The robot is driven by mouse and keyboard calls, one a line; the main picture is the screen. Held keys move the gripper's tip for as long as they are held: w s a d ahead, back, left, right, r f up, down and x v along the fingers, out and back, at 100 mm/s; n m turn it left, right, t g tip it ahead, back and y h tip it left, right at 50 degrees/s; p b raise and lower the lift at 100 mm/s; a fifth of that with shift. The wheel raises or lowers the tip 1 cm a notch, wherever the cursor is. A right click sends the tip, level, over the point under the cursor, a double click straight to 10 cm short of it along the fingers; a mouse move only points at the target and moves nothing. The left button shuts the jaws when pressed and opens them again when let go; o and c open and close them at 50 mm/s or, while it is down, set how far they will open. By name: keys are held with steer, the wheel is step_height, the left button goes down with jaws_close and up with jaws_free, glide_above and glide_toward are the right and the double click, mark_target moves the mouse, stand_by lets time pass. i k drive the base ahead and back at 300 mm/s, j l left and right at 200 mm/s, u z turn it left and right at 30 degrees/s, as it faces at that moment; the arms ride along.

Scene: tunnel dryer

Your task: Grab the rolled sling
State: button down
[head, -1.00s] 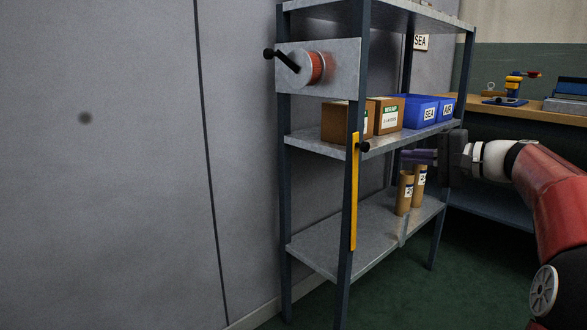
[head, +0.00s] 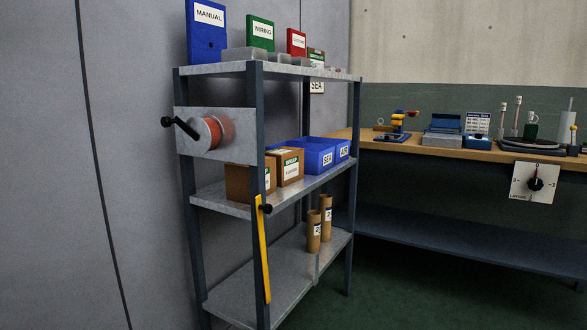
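I cannot make out a thing that is surely the rolled sling. A reddish-orange roll or drum (head: 212,134) with a black crank handle sits on a grey plate at the shelf's near end; I cannot tell whether it is webbing. Two brown tubes (head: 314,232) with labels stand upright on the lower shelf. My gripper and arm are out of the picture.
The shelf rack (head: 257,90) holds binders on top, and brown boxes (head: 291,166) and blue bins (head: 316,157) in the middle. A yellow bar (head: 263,255) hangs on its front post. A wooden workbench (head: 440,152) with several tools stands right. Green floor before it is clear.

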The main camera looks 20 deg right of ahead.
mark_target(531, 131)
steer(key=z, duration=2)
steer(key=i+j+z, duration=0.15)
steer(key=i, duration=0.35)
steer(key=i+j+z, duration=0.2)
steer(key=i+j, duration=0.15)
steer(key=i, duration=0.2)
steer(key=i+j+z, duration=0.15)
steer(key=i+j, duration=0.2)
steer(key=i, duration=0.1)
